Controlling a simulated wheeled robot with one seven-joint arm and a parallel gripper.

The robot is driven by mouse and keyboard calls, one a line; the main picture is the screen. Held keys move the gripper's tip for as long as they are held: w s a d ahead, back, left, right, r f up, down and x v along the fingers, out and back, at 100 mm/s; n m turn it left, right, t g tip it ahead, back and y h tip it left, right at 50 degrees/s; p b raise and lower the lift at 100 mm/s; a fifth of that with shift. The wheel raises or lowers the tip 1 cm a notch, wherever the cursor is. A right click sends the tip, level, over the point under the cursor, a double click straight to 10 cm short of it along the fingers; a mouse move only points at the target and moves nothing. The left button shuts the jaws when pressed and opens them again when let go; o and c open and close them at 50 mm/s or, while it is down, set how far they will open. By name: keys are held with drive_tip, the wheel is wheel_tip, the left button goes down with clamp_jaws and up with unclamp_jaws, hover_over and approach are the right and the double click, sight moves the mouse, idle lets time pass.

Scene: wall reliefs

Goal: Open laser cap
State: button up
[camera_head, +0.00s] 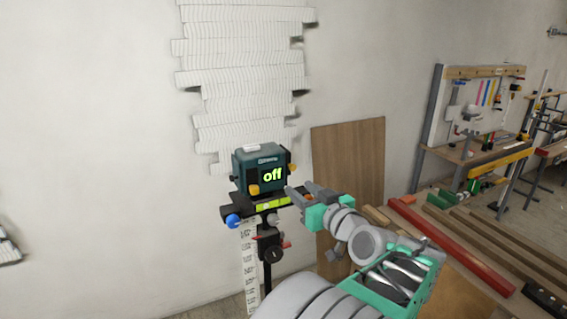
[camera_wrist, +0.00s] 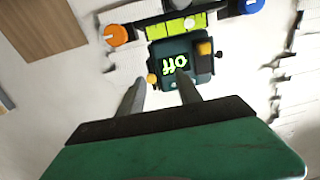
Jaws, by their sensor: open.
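The laser device (camera_head: 262,169) is a dark teal box with a glowing "off" on its face, on a tripod mount (camera_head: 268,240) in front of the wall. It also shows in the wrist view (camera_wrist: 176,62), upside down. A yellow-orange knob or cap (camera_head: 253,190) sits low on its front, and it shows in the wrist view (camera_wrist: 205,49). Which part is the laser cap I cannot tell for sure. My gripper (camera_head: 298,190) is to the right of the device, fingers pointing at it. In the wrist view the fingers (camera_wrist: 160,95) are apart with nothing between them.
A blue knob (camera_head: 233,220) and a green level strip (camera_head: 272,203) are on the mount. A brown board (camera_head: 350,160) leans on the wall behind my gripper. Timber and a red beam (camera_head: 450,245) lie at the right. White relief strips (camera_head: 245,70) cover the wall above.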

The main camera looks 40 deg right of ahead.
sight(294, 169)
drive_tip(key=shift+m+t+h, duration=0.3)
drive_tip(key=shift+h, duration=0.1)
drive_tip(key=w+d+p, duration=0.1)
drive_tip(key=w+d+r, duration=0.1)
drive_tip(key=w, duration=0.1)
drive_tip(key=w+d+r+p, duration=0.1)
drive_tip(key=w, duration=0.1)
drive_tip(key=shift+d+p, duration=0.35)
drive_tip(key=shift+d, duration=0.05)
drive_tip(key=shift+w+d+f, duration=0.15)
drive_tip(key=shift+w+f, duration=0.05)
drive_tip(key=shift+w, duration=0.3)
drive_tip(key=shift+c, duration=0.4)
clamp_jaws()
